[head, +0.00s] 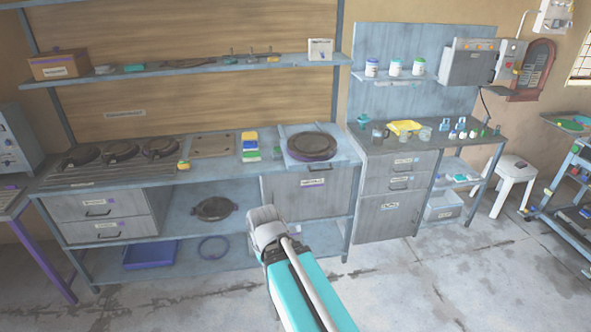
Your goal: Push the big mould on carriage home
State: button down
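A big, dark, round mould (313,142) lies on a pale blue-grey square carriage (341,158) at the right end of the long workbench. The carriage's front edge sits close to the bench's front edge. My arm reaches up from the bottom of the head view, with a teal link and a grey joint below and left of the mould, in front of the lower shelf. No gripper fingers show in this view. I see no contact between my arm and the mould or carriage.
Several smaller dark round moulds (120,150) sit on the slatted left part of the bench. Coloured blocks (250,146) stand left of the carriage. Another dark round piece (214,208) and a blue tray (151,255) are on the lower shelves.

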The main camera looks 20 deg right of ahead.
aim_at(309, 150)
jog(key=u, duration=0.05)
jog(key=i, duration=0.95)
jog(key=z, duration=0.1)
